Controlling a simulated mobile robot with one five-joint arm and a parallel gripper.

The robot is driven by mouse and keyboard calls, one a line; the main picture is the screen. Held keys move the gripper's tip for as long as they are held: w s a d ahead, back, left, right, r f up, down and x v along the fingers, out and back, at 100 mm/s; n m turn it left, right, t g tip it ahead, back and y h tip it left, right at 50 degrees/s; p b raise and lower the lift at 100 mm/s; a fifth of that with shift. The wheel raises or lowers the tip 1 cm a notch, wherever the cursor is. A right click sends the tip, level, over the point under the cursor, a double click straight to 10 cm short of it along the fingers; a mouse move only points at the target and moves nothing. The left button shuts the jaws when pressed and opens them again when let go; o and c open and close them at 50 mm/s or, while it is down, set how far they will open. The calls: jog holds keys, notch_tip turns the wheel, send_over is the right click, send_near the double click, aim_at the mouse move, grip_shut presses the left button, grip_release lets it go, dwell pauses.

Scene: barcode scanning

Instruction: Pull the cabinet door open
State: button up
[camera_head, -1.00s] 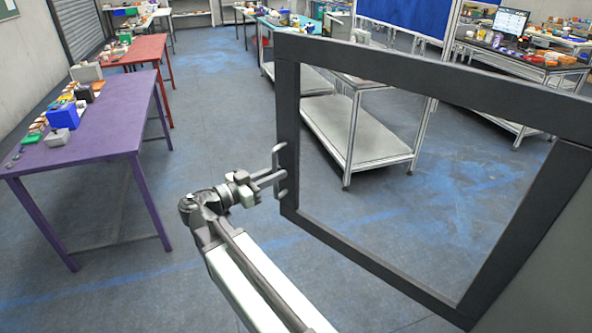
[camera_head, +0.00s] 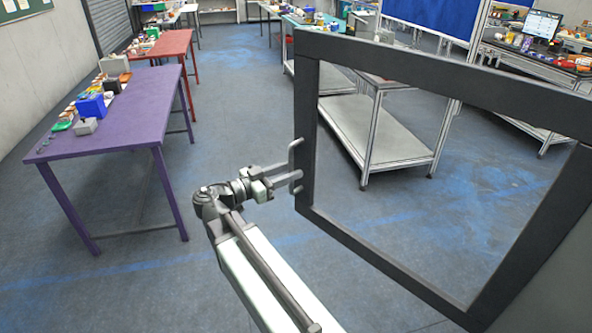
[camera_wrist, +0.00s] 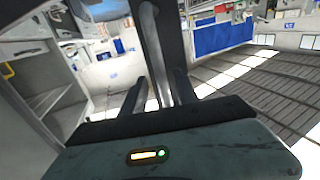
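The cabinet door (camera_head: 305,100) is a dark frame around a clear pane. It stands swung out, its free edge toward the middle of the head view. A grey bar handle (camera_head: 294,152) is on that free edge. My gripper (camera_head: 293,170) is at the handle, with its two fingers apart. In the wrist view my gripper's fingers (camera_wrist: 160,88) show on either side of an upright grey bar (camera_wrist: 167,55). I cannot tell whether either finger touches the bar. The cabinet body is mostly out of the head view.
A purple table (camera_head: 130,125) with boxes stands at left, and a red table (camera_head: 170,48) is behind it. A metal-framed cart (camera_head: 400,145) shows through the door pane. The floor (camera_head: 235,120) between the purple table and the door is clear.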

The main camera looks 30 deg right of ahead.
jog(key=a, duration=0.6)
jog(key=shift+s+a, duration=0.35)
jog(key=shift+a, duration=0.05)
notch_tip(320, 180, down, 12)
jog(key=s+d+r+n+g+y+p, duration=0.1)
jog(key=s+d+n+y+p, duration=0.15)
jog(key=n+y, duration=0.55)
jog(key=s+a+f+n+y+p, duration=0.2)
jog(key=a+f+n+y+p, duration=0.1)
jog(key=a+f+n+y, duration=0.4)
jog(key=a+n+y, duration=0.1)
jog(key=a+y, duration=0.2)
jog(key=shift+a+n+g, duration=0.4)
jog(key=shift+s, duration=0.1)
